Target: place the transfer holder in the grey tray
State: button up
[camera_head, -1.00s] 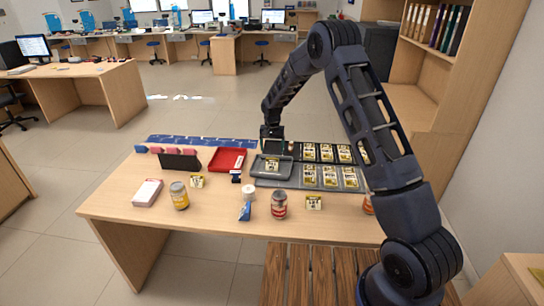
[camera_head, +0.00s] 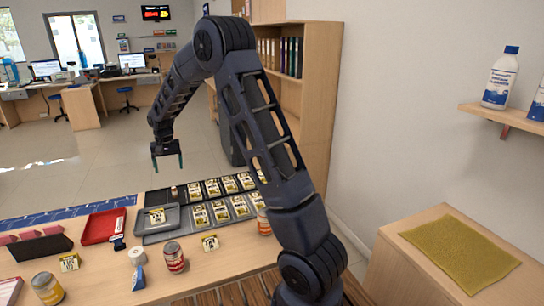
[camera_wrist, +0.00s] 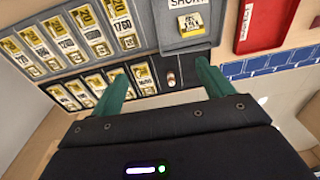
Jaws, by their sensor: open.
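A grey tray (camera_head: 149,227) stands on the counter left of the racks; the wrist view shows it (camera_wrist: 207,44) at the top, with a label reading "SHORT". A small yellow-labelled holder (camera_head: 157,216) lies in it, also visible in the wrist view (camera_wrist: 190,22). Similar holders lie loose on the counter, one front left (camera_head: 69,262) and one at the middle front (camera_head: 210,243). The lettering is too small to tell which is the transfer holder. My gripper (camera_head: 168,165) is open and empty, raised above the back of the counter; its green fingers (camera_wrist: 163,83) are wide apart.
Two racks, black (camera_head: 184,198) behind and grey (camera_head: 187,224) in front, hold several yellow-labelled holders. A small capped cylinder (camera_head: 174,192) stands at the black rack's left end. A red tray (camera_head: 87,236), cans (camera_head: 174,257) and a tape roll (camera_head: 138,256) stand nearby.

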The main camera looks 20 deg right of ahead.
jog(key=s+d+r+t, duration=0.2)
jog(key=s+d+r, duration=1.6)
jog(key=d, duration=0.2)
jog(key=s+d+t, duration=0.1)
jog(key=s+d, duration=0.4)
jog(key=s, duration=0.6)
jog(key=s+d+t, duration=0.1)
jog(key=s+d, duration=0.4)
jog(key=s, duration=0.6)
jog(key=shift+s+d+f, duration=0.2)
jog(key=shift+s, duration=0.15)
